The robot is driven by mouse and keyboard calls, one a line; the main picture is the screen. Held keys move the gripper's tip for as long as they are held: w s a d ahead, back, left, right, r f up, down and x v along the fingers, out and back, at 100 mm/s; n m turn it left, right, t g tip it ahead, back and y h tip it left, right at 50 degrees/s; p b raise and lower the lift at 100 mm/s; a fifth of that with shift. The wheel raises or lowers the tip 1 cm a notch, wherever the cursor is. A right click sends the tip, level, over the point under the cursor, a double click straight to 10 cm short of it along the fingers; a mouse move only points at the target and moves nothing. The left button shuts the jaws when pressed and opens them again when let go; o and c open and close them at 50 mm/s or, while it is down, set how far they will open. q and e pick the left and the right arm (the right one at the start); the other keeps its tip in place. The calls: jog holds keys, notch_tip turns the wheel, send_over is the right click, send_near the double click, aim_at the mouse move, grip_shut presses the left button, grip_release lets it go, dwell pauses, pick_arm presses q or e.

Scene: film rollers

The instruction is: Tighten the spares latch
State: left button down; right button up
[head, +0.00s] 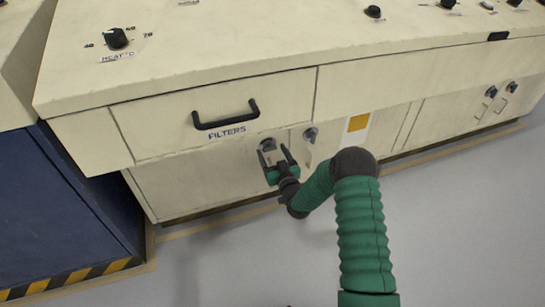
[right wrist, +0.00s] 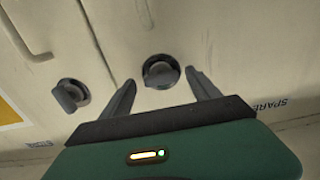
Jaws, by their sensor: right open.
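The spares latch is a round dark grey knob (right wrist: 160,72) on a cream cabinet door, with the partly visible lettering "SPARE" (right wrist: 268,104) on the same door to its right in the right wrist view. In the head view the knob (head: 268,145) is below the FILTERS drawer. My right gripper (head: 275,157) is open, its fingers pointing at the door. In the right wrist view its fingertips (right wrist: 161,80) stand either side of the knob, with gaps showing. I cannot tell how deep they reach. My left gripper is not in view.
A second latch (head: 310,134) sits close by on the neighbouring door, past the door seam. The FILTERS drawer's black handle (head: 226,116) juts out just above. A blue cabinet (head: 60,215) stands at the left. The grey floor (head: 470,230) in front is clear.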

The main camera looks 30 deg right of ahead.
jog(key=shift+a+r, duration=0.15)
jog(key=shift+c, duration=1.2)
jog(key=c, duration=1.1)
